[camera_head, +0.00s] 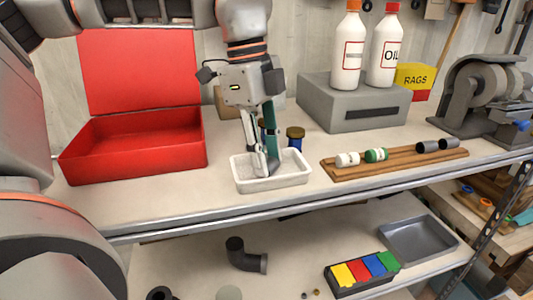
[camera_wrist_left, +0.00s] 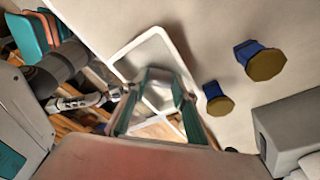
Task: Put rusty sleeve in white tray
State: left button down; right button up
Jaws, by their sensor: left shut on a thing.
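The white tray (camera_head: 245,186) stands near the front edge of the bench, and its pale rim also shows in the left wrist view (camera_wrist_left: 177,30). My left gripper (camera_head: 267,172) points down into the tray, its fingertips low inside the walls. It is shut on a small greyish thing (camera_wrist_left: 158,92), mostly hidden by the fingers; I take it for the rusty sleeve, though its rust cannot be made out. No other rusty sleeve shows clearly.
An open red box (camera_head: 135,150) is left of the tray. Blue brown-topped pieces (camera_head: 295,138) stand close behind it. A wooden rack (camera_head: 400,164) with several sleeves lies right. A grey block (camera_head: 352,105) carries two white bottles. A lower shelf holds a pipe elbow (camera_head: 245,257) and coloured bins.

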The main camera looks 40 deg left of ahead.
pick_arm(q)
jog(key=shift+f, duration=0.1)
jog(key=c, duration=1.9)
grip_release()
jog(key=shift+r, duration=0.5)
notch_tip(320, 180, up, 11)
jog(key=a, duration=0.2)
jog(key=shift+s, duration=0.15)
